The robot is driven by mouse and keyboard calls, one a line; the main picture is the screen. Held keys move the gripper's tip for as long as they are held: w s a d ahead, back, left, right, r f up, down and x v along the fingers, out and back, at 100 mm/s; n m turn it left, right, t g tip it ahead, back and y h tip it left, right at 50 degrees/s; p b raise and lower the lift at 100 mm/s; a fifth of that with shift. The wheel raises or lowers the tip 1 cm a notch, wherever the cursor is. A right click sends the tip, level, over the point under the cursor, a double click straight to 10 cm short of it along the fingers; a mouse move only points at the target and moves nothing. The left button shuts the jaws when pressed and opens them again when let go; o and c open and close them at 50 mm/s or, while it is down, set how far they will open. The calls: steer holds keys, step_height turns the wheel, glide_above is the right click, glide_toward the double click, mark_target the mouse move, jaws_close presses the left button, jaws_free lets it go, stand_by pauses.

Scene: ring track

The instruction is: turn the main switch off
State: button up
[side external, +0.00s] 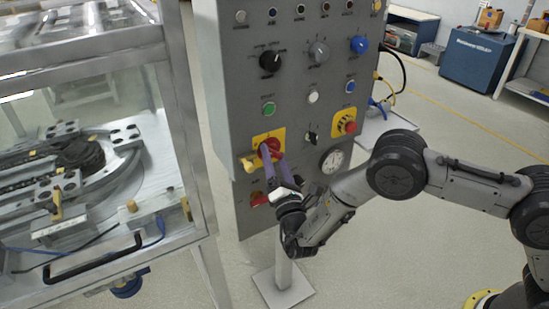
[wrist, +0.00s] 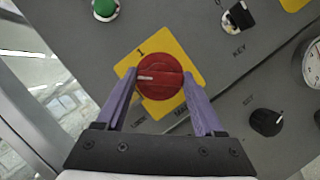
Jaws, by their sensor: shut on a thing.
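The main switch is a round red knob (wrist: 160,76) on a yellow plate (wrist: 190,58), with a pale mark pointing left in the wrist view. In the side view the knob (side external: 270,147) is on the lower left of the grey panel, partly covered by my fingers. My gripper (wrist: 159,78) has its two purple fingers on either side of the knob, shut on it. In the side view my gripper (side external: 267,157) reaches up to the knob from the lower right. An "I" shows on the plate; part of the lower lettering is hard to read.
The grey panel (side external: 235,95) carries a green button (side external: 268,109), a black knob (side external: 271,61), a red emergency stop (side external: 350,127) and a round gauge (side external: 333,160). A yellow piece (side external: 248,164) sticks out left of the switch. A glass-walled machine (side external: 110,190) stands at left.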

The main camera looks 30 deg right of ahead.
steer(key=n+y, duration=0.1)
steer(key=n, duration=0.2)
steer(key=n+t+y, duration=0.1)
steer(key=n, duration=0.2)
steer(key=shift+d+f+t+y, duration=0.1)
steer(key=shift+d+t+y, duration=0.05)
steer(key=shift+t+y, duration=0.2)
steer(key=shift+n+y, duration=0.8)
steer(key=shift+n, duration=0.65)
steer(key=shift+n+y, duration=0.75)
steer(key=shift+n, duration=1)
steer(key=o, duration=1.4)
steer(key=v, duration=1.3)
steer(key=shift+s+d+f, duration=0.1)
steer(key=shift+s+f, duration=0.2)
